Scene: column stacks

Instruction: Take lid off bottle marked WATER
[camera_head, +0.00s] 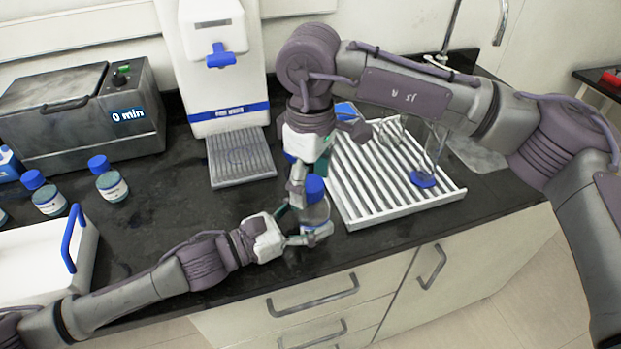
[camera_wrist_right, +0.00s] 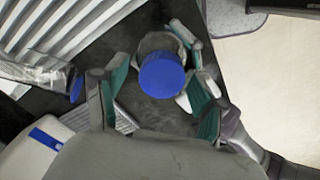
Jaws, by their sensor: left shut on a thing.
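A clear bottle (camera_head: 316,214) with a blue lid (camera_head: 314,187) stands near the counter's front edge. Its label cannot be read here. My left gripper (camera_head: 308,235) is shut on the bottle's body from the left and front. My right gripper (camera_head: 306,180) points down from above, its fingers around the lid's level. In the right wrist view, the blue lid (camera_wrist_right: 162,75) lies between the right gripper's (camera_wrist_right: 163,88) spread teal-padded fingers, with gaps on both sides. Part of the bottle is hidden behind the left gripper's fingers.
A white slatted drying rack (camera_head: 400,205) with glassware stands just right of the bottle. A white dispenser (camera_head: 222,75) with a grey drip tray (camera_head: 240,158) is behind. Several blue-lidded bottles (camera_head: 109,180) and a grey bath (camera_head: 75,120) stand left. The counter between them is clear.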

